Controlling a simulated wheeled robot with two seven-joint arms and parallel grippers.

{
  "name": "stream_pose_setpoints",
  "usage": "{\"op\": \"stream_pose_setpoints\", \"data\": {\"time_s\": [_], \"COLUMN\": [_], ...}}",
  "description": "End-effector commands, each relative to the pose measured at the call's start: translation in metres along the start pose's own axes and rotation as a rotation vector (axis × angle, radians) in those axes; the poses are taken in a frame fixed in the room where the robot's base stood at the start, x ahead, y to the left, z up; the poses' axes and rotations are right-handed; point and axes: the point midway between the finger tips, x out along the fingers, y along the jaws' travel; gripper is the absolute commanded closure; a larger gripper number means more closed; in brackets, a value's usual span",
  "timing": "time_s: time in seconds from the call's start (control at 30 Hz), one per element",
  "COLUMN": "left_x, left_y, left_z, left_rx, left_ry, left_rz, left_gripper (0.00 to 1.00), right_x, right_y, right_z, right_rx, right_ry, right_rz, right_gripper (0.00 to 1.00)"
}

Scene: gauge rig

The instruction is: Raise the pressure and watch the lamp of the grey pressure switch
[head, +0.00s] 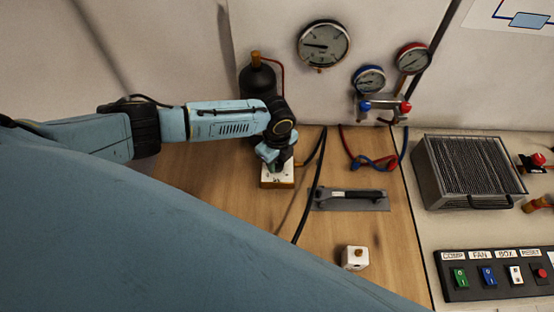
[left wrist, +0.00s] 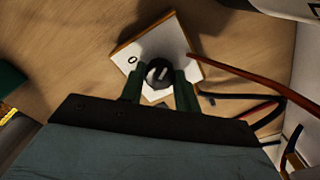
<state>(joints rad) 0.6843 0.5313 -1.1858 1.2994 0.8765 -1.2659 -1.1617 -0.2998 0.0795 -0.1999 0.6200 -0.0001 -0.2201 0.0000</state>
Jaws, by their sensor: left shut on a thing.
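My left gripper (head: 276,160) is shut on a dark round knob (left wrist: 158,72) on top of a white-topped box (head: 270,182) with a wooden-brown side. In the left wrist view its two green fingers stand on either side of the knob, and a light mark shows on the knob. The white plate (left wrist: 128,58) has small dark marks. A large round gauge (head: 323,44) hangs on the wall, with a blue-rimmed gauge (head: 368,80) and a red-rimmed gauge (head: 411,58) to its right. I cannot pick out a grey pressure switch or its lamp for certain. My right gripper is not in view.
A dark bottle (head: 258,79) stands behind my gripper. Red and blue hoses (head: 372,161) and a black hose lie nearby. A grey plate with a black handle (head: 350,197) and a small white block (head: 355,258) lie right. A finned box (head: 431,185) and switch panel (head: 500,286) stand farther right.

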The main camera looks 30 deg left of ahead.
Motion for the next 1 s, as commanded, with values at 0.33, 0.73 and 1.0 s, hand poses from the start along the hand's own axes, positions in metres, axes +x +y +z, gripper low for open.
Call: {"op": "stream_pose_setpoints", "data": {"time_s": [0.33,0.73,1.0], "left_x": [-0.0014,-0.0016,-0.0012], "left_y": [-0.0015,-0.0016,-0.0012], "left_z": [-0.0012,-0.0014,-0.0011], "left_rx": [0.113,0.126,0.125], "left_ry": [0.004,0.004,0.003], "left_rz": [-0.004,-0.004,-0.002], "left_gripper": [0.91,0.91,0.46], "right_x": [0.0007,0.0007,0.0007], "right_y": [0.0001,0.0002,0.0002], "right_z": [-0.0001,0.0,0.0], "right_rx": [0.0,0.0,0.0], "right_ry": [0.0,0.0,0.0], "right_rz": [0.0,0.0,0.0], "right_gripper": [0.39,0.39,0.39]}}
